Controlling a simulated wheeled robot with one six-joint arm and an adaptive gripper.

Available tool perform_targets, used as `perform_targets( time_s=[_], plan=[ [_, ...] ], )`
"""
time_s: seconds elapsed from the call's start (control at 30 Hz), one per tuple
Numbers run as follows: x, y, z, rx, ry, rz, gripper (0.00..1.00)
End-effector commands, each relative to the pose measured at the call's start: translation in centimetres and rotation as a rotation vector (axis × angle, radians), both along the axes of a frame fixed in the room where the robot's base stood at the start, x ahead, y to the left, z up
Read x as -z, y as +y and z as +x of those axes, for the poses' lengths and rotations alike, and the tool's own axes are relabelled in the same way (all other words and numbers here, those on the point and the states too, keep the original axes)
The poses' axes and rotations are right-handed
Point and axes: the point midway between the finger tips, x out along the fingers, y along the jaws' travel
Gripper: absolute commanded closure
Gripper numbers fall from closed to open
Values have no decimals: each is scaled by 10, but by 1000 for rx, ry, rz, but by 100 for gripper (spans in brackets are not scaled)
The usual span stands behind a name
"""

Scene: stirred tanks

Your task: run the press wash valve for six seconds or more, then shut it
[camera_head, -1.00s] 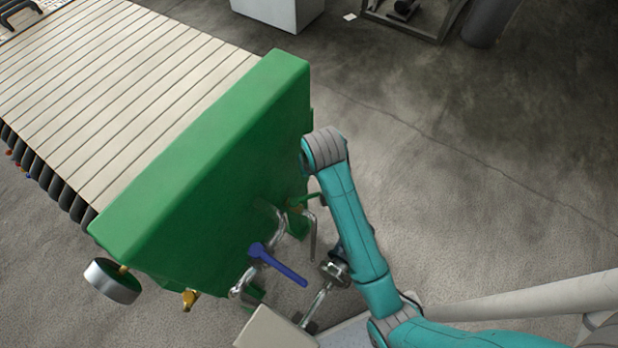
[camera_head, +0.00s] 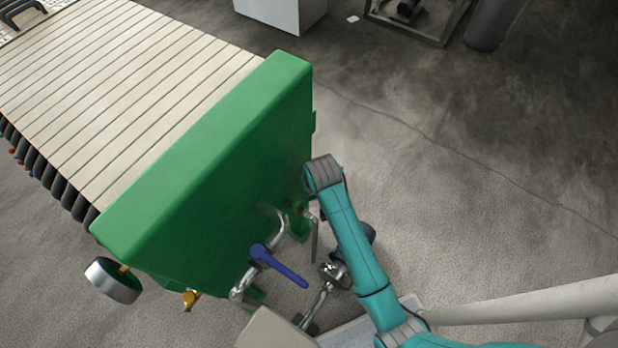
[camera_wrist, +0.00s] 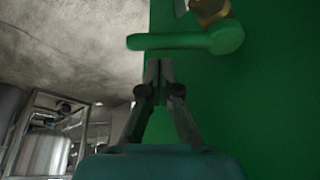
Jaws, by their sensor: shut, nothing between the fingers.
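A green lever handle (camera_wrist: 170,41) with a brass fitting (camera_wrist: 211,10) stands out from the press's green end plate (camera_wrist: 260,90) at the top of the wrist view. My gripper (camera_wrist: 158,66) is shut and empty, its fingertips close below the handle; I cannot tell whether they touch it. In the head view, a blue lever (camera_head: 279,266) sits on a steel pipe by the green end plate (camera_head: 215,185). My arm hides much of the area right of it, and my gripper's fingers do not show there. No label shows which lever is the wash valve.
A round gauge (camera_head: 113,280) and a brass fitting (camera_head: 190,299) sit low on the press. A steel pipe (camera_head: 314,240) hangs by the end plate beside my arm. Open floor (camera_head: 480,190) lies to the right. A white cabinet (camera_head: 283,12) stands at the back.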

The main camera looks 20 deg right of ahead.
Motion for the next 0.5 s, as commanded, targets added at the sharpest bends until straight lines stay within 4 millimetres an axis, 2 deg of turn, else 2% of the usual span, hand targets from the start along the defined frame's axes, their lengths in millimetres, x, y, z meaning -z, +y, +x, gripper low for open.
perform_targets(
  time_s=[0.17, 0.5],
  plan=[
    [2, 1, -9, 0, 0, 0, 100],
    [2, 1, -9, 0, 0, 0, 100]
  ],
)
